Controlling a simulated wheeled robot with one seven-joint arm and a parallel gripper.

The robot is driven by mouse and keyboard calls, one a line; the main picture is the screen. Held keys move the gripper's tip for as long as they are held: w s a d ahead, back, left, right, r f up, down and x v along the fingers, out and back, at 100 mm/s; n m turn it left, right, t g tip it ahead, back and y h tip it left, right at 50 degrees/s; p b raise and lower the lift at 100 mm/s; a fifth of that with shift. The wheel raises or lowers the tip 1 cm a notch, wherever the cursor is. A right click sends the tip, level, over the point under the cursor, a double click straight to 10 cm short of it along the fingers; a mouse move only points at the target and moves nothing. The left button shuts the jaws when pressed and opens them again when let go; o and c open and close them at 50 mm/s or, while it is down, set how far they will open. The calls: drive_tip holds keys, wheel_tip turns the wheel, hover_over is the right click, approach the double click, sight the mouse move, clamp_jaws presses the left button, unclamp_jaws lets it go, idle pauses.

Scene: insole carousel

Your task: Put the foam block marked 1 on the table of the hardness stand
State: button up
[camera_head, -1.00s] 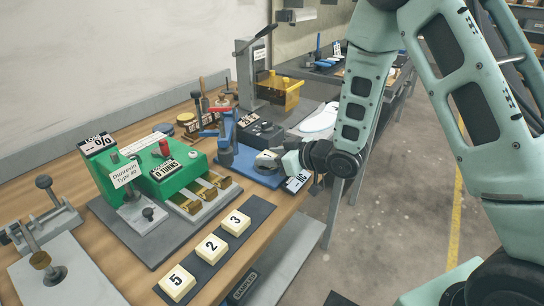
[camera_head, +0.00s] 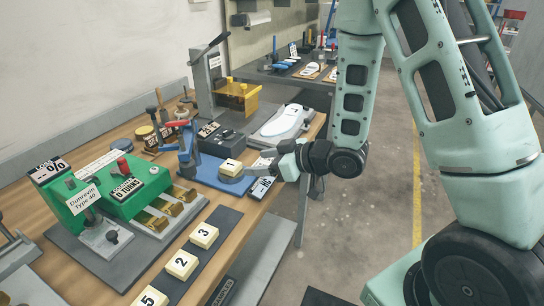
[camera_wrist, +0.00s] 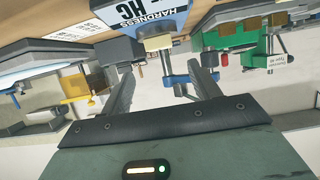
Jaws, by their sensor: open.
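The cream foam block marked 1 (camera_head: 231,167) sits flat, number up, on the small round table of the blue hardness stand (camera_head: 205,174). In the wrist view the block (camera_wrist: 158,43) shows ahead of the fingers, with the stand's column beyond it. My gripper (camera_head: 253,164) is just right of the block in the head view. Its two fingers are spread and hold nothing. In the wrist view the fingertips (camera_wrist: 168,66) appear short of the block, with a gap between. The block hides most of the round table.
Blocks marked 3 (camera_head: 204,235), 2 (camera_head: 181,264) and 5 (camera_head: 150,298) lie on a dark strip at the bench's front edge. A green machine (camera_head: 98,190) stands at left.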

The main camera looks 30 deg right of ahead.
drive_tip(key=p, duration=0.3)
drive_tip(key=shift+d+r, duration=0.1)
drive_tip(key=shift+r, duration=0.3)
drive_tip(key=shift+s+d+r+p, duration=0.15)
drive_tip(key=shift+s+d+p, duration=0.1)
drive_tip(key=shift+p, duration=0.95)
drive_tip(key=p, duration=0.3)
drive_tip(key=s+p, duration=0.1)
drive_tip(key=p, duration=0.2)
drive_tip(key=shift+s+d+r, duration=0.1)
drive_tip(key=shift+s+d, duration=0.2)
drive_tip(key=shift+d, duration=0.1)
